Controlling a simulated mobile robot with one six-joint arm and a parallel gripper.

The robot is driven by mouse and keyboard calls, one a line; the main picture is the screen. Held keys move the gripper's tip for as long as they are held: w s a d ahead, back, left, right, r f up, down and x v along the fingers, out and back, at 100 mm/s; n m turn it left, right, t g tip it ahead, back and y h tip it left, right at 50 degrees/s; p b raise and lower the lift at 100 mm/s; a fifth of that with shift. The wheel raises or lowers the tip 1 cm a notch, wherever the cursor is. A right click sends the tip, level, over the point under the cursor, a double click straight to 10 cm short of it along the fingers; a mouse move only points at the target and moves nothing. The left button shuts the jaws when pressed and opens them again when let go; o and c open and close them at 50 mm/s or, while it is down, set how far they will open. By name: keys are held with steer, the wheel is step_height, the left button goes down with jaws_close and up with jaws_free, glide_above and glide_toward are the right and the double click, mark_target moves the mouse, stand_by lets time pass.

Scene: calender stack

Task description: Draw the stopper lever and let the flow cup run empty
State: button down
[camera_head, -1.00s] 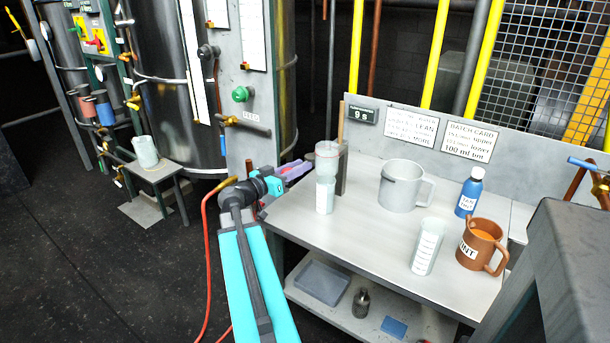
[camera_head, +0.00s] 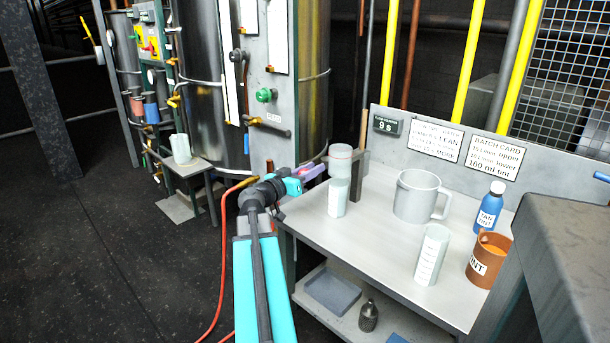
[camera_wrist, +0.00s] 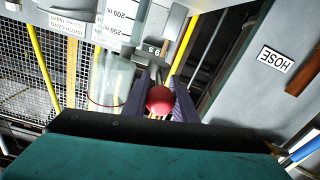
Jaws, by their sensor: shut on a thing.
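The clear flow cup (camera_head: 340,160) sits in its stand on the left end of the bench, above a clear measuring beaker (camera_head: 338,200). Both also show in the wrist view, the flow cup with a thin red ring (camera_wrist: 105,85) and the graduated beaker (camera_wrist: 122,20). My gripper (camera_head: 312,172) is just left of the flow cup. In the wrist view its dark fingers (camera_wrist: 162,95) are shut on the red ball knob (camera_wrist: 160,100) of the stopper lever. The rest of the lever is mostly hidden. I cannot tell the liquid level in the cup.
On the bench (camera_head: 380,238) stand a grey jug (camera_head: 415,198), a graduated cylinder (camera_head: 431,255), a blue bottle (camera_head: 491,208) and a brown tint mug (camera_head: 487,262). A timer (camera_head: 387,125) reads 9 s. Open dark floor lies left of my arm.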

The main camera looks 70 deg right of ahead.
steer(key=shift+s+d+r, duration=0.1)
steer(key=shift+s+d, duration=0.15)
steer(key=shift+d, duration=0.05)
steer(key=c, duration=1.5)
jaws_free()
steer(key=shift+d, duration=0.1)
steer(key=shift+o, duration=0.2)
steer(key=shift+w, duration=0.1)
steer(key=shift+a, duration=0.2)
steer(key=shift+w+a+f+b, duration=0.2)
steer(key=shift+a+b, duration=0.25)
steer(key=shift+a, duration=0.3)
steer(key=b+v, duration=0.2)
steer(key=v, duration=0.4)
steer(key=shift+w+r, duration=0.15)
steer(key=shift+a+r, duration=0.1)
